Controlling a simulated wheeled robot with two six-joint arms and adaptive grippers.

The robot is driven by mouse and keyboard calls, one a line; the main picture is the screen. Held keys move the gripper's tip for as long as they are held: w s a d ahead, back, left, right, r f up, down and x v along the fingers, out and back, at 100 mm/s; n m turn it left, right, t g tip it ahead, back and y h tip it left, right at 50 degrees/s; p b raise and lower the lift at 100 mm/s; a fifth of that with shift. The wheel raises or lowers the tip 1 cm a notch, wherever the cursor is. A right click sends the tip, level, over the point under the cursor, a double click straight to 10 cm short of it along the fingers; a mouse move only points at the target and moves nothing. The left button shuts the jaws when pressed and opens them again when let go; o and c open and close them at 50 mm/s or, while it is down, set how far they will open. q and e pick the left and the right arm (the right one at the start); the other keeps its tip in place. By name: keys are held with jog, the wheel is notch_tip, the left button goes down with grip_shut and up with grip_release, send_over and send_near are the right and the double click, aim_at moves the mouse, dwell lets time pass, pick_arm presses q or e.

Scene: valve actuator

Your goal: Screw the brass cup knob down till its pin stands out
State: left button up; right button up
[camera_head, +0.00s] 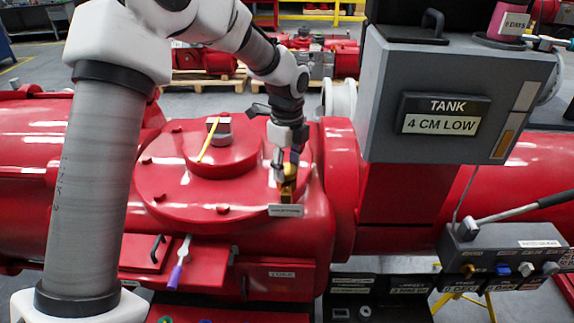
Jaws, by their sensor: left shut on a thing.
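The brass cup knob (288,190) stands on the red actuator housing (160,195), at the right edge of its round raised cover. My left gripper (283,172) comes down from above and is shut on the knob. The fingers hide part of the knob, and its pin cannot be made out. A small label plate (286,211) sits just in front of the knob. My right gripper is not in view.
A grey box marked "TANK 4 CM LOW" (445,115) stands right of my left gripper. A grey fitting with a yellow pointer (213,137) is on the cover. A purple-handled tool (178,265) lies in front. A lever control box (505,250) is at right.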

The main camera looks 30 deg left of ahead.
aim_at(287, 168)
pick_arm(q)
jog(key=shift+f, duration=0.1)
jog(key=o, duration=1.2)
jog(key=shift+c, duration=0.2)
notch_tip(287, 168, up, 12)
jog(key=shift+w, duration=0.1)
